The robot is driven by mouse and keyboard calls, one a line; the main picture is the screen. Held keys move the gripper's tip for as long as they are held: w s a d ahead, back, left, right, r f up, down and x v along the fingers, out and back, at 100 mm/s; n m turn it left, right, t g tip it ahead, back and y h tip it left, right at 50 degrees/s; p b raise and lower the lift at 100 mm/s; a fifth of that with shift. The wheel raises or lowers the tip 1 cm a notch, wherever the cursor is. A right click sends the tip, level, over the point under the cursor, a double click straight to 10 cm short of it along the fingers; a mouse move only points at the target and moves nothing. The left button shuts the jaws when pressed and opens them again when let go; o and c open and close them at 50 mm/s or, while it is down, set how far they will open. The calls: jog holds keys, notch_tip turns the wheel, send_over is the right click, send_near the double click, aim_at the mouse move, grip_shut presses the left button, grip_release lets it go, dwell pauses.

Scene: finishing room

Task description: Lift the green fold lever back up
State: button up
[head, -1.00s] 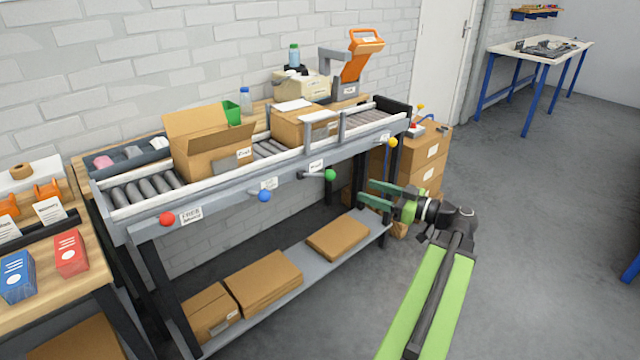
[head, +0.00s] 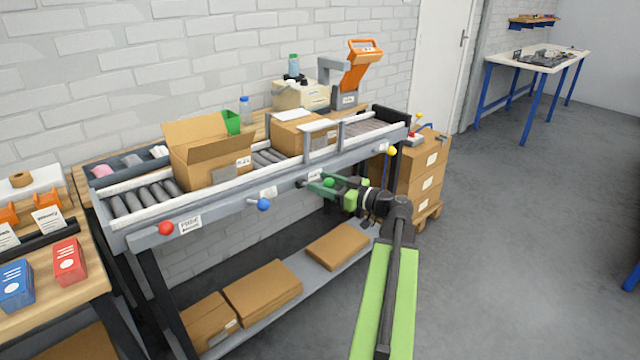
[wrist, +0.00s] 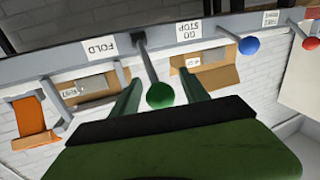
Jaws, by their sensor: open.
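The green fold lever (head: 329,182) is a rod with a round green knob on the front rail of the roller conveyor. In the wrist view, the green knob (wrist: 160,95) sits between my two fingers, and its rod runs to a dark pivot beside an upside-down FOLD label (wrist: 102,47). My gripper (head: 316,186) is open, with one finger on each side of the knob. A gap shows on both sides in the wrist view. In the head view my fingers partly hide the lever.
A blue knob (head: 263,204) and a red knob (head: 166,228) stick out along the same rail to the left, and a yellow knob (head: 392,151) to the right. Flat cartons (head: 263,290) lie on the lower shelf. The floor at right is clear.

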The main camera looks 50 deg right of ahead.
jog(key=shift+w+a, duration=0.1)
jog(key=shift+w, duration=0.25)
grip_shut()
dwell(1.2)
